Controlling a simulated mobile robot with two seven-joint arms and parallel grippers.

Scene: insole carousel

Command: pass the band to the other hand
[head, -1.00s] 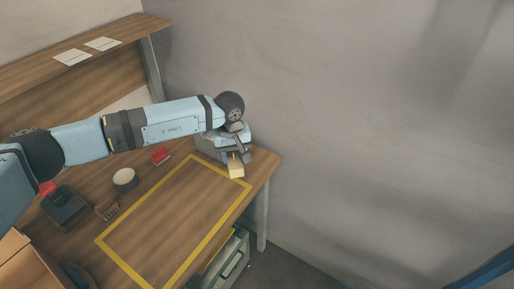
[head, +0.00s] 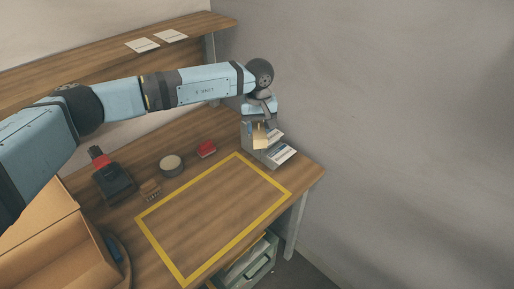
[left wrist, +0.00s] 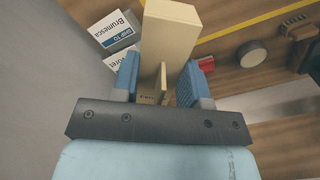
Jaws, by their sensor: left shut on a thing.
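The band, a pale tan folded piece (head: 260,140), is held in my left gripper (head: 260,122) above the far right corner of the table. In the left wrist view the band (left wrist: 168,35) stands out between and beyond the two blue-grey fingers (left wrist: 160,85). The fingers are shut on its near part, where a thin flap and small dark print show. My right gripper is in neither view.
A red block (head: 206,149), a round tin (head: 171,165), a small brown block (head: 150,190) and a black-and-red device (head: 113,181) line the left. An open cardboard box (head: 60,255) is nearest. The yellow-taped area (head: 151,237) is clear.

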